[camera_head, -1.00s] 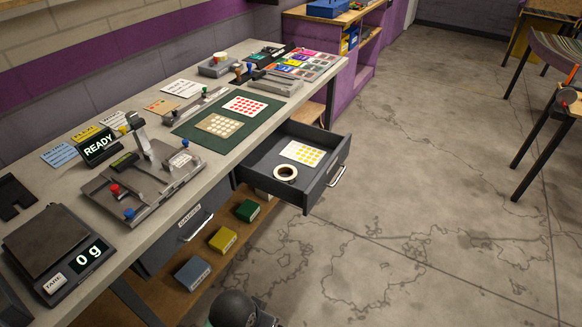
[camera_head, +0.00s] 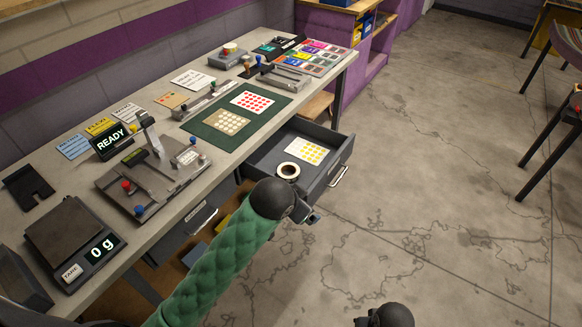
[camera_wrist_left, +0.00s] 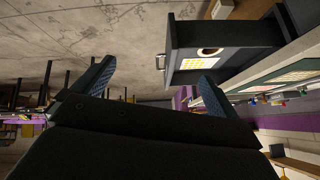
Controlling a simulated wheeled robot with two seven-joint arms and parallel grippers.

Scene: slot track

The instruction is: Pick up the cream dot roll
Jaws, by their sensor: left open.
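The cream dot roll (camera_head: 288,171) is a pale ring with a dark centre, lying in the open grey drawer (camera_head: 335,172) beside a sheet of yellow dots (camera_head: 306,151). In the left wrist view the roll (camera_wrist_left: 210,51) shows inside the drawer, past the fingers. My left gripper (camera_wrist_left: 155,90) is open with nothing between its two blue fingers. In the head view its hand (camera_head: 308,214) is mostly hidden behind my dark wrist, in front of the drawer and apart from the roll. My right gripper's fingers do not show.
The bench (camera_head: 235,178) carries a green mat (camera_head: 205,133) with dot sheets, a metal fixture (camera_head: 122,187), a READY display (camera_head: 109,142) and a scale (camera_head: 72,240). The drawer's front wall and handle (camera_head: 338,176) stick out over clear concrete floor (camera_head: 440,200).

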